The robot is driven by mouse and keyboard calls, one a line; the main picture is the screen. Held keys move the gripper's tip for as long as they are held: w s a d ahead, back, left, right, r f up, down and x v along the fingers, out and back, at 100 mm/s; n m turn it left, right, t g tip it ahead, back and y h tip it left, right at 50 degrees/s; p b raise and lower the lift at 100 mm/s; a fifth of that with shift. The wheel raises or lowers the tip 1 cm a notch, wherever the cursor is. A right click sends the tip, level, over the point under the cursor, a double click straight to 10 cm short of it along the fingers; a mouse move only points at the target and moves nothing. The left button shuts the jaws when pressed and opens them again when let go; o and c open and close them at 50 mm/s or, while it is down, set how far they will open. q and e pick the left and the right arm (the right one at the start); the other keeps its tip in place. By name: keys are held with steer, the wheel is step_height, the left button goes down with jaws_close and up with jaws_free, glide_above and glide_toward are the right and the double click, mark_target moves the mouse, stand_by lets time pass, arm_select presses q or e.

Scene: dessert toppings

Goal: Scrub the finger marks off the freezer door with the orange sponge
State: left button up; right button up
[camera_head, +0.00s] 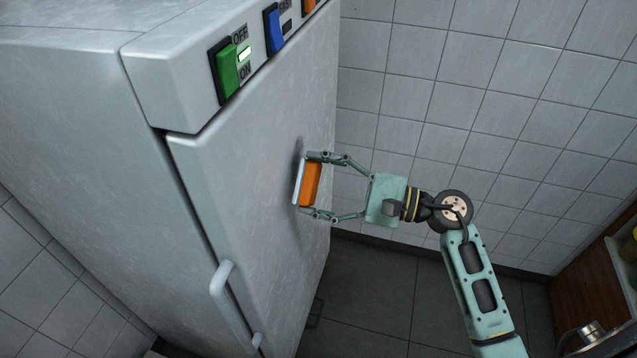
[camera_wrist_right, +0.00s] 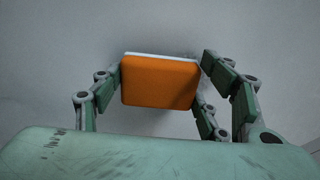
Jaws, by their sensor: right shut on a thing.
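The orange sponge (camera_head: 311,184) has a pale layer on its far face and is close against the freezer door (camera_head: 240,190). I cannot tell for sure whether it touches. My right gripper (camera_head: 310,184) is shut on the sponge, one finger at its upper edge and one at its lower edge. In the right wrist view the sponge (camera_wrist_right: 160,82) sits between the fingers, in front of the grey door surface. A dark smudge or shadow shows on the door just left of the sponge; finger marks are not clearly told apart. My left gripper is not in view.
The freezer's top panel has a green switch (camera_head: 228,72), a blue switch (camera_head: 274,28) and an orange one (camera_head: 309,5). A white door handle (camera_head: 222,290) sticks out at the lower door. A wooden cabinet (camera_head: 590,295) stands at the right. The floor between is clear.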

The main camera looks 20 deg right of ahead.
steer(key=shift+x, duration=0.9)
